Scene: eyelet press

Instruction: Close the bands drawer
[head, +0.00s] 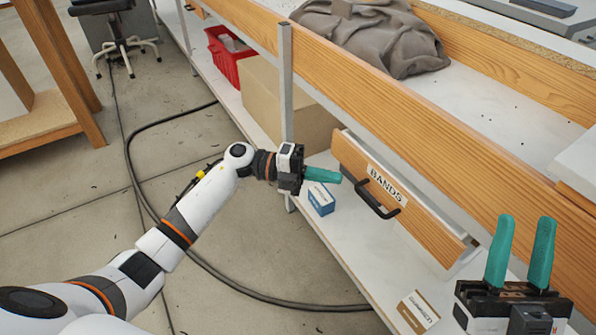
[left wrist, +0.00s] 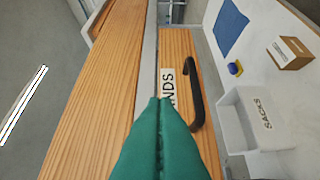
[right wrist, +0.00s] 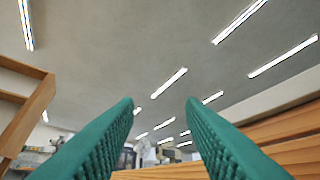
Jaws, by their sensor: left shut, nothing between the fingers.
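The bands drawer has a wooden front (head: 425,222) with a "BANDS" label and a black bar handle (head: 376,200). It hangs under the bench's wooden rail, and its pale side shows behind the front, so it stands partly out. In the left wrist view the drawer front (left wrist: 176,55) and handle (left wrist: 193,95) lie just beyond my fingertips. My left gripper (head: 338,177) is shut and empty, near the front's left part and left of the handle. Contact cannot be told. My right gripper (head: 519,245) is open and empty, fingers up, right of the drawer.
A blue-and-white box (head: 321,198) and another small box (head: 417,312) sit on the lower shelf. A cardboard box (head: 285,105), red crate (head: 229,55) and metal post (head: 286,90) stand farther left. Grey cloth (head: 372,35) lies on the bench. A cable crosses the floor.

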